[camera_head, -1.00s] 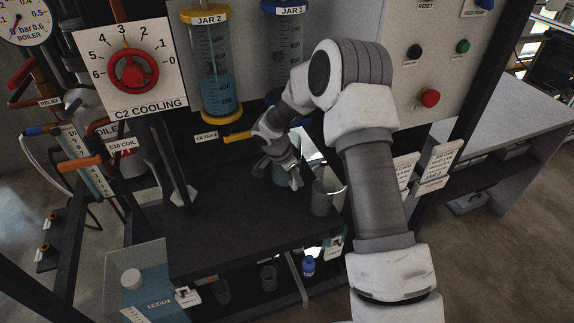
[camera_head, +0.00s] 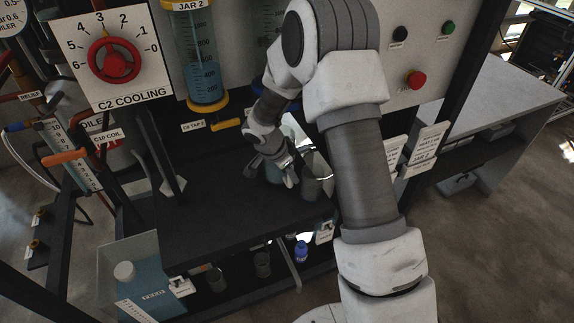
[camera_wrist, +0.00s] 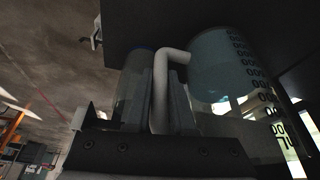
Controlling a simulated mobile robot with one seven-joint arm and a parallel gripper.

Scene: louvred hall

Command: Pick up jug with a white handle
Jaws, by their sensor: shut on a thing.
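The jug with the white handle (camera_wrist: 163,88) shows in the wrist view, its clear, blue-tinted body (camera_wrist: 215,62) printed with dark scale marks. In the head view its bluish body (camera_head: 272,172) is mostly hidden behind my gripper. My gripper (camera_head: 284,170) is at the jug on the dark bench. In the wrist view the two fingers (camera_wrist: 163,108) are on either side of the white handle, shut on it. I cannot tell whether the jug's base touches the bench.
A grey clear vessel (camera_head: 317,182) stands close to the right of the jug. Jar 2 (camera_head: 203,60) and its yellow tap (camera_head: 226,124) are behind. The bench top (camera_head: 215,210) is clear at front left. A lower shelf holds small cups (camera_head: 262,264) and a blue bottle (camera_head: 301,251).

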